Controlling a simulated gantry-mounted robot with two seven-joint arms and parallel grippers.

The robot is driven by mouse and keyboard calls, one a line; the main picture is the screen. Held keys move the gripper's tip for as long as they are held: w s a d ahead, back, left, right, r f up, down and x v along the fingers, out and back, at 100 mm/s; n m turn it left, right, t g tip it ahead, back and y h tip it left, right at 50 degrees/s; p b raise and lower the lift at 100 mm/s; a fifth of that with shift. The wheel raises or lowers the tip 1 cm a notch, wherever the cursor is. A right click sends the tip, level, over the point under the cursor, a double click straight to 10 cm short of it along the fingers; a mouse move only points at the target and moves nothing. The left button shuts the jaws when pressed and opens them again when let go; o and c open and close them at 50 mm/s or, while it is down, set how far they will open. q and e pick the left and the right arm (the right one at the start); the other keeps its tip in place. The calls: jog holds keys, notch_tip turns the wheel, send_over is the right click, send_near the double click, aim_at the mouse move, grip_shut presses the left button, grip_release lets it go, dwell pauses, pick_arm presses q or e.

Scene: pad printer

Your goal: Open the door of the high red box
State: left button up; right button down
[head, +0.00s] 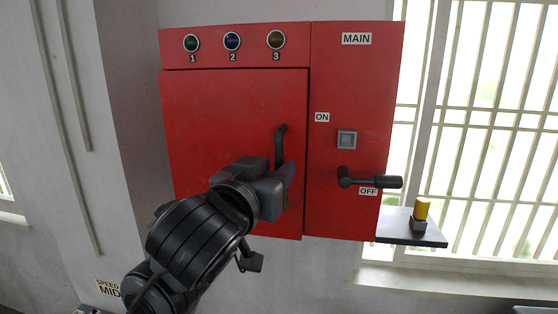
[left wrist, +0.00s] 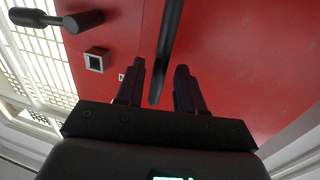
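The high red box (head: 356,100) hangs on the wall. Its door (head: 230,110) fills the left part and looks shut, flush with the frame. A black vertical door handle (head: 281,140) sits near the door's right edge; its lower part is hidden behind my gripper in the head view. My left gripper (head: 287,180) is at the handle's lower end. In the left wrist view, my left gripper (left wrist: 160,85) is open, and the handle (left wrist: 168,45) runs down between its two fingers, with gaps visible on both sides. My right gripper is not in view.
Right of the door are a square button (head: 346,140) and a black lever (head: 372,181) at the OFF label. A small shelf (head: 430,240) with a yellow-topped switch (head: 421,210) projects at lower right. Barred windows (head: 500,110) lie behind.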

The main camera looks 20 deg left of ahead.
pick_arm(q)
jog(key=shift+w, duration=1.25)
grip_shut()
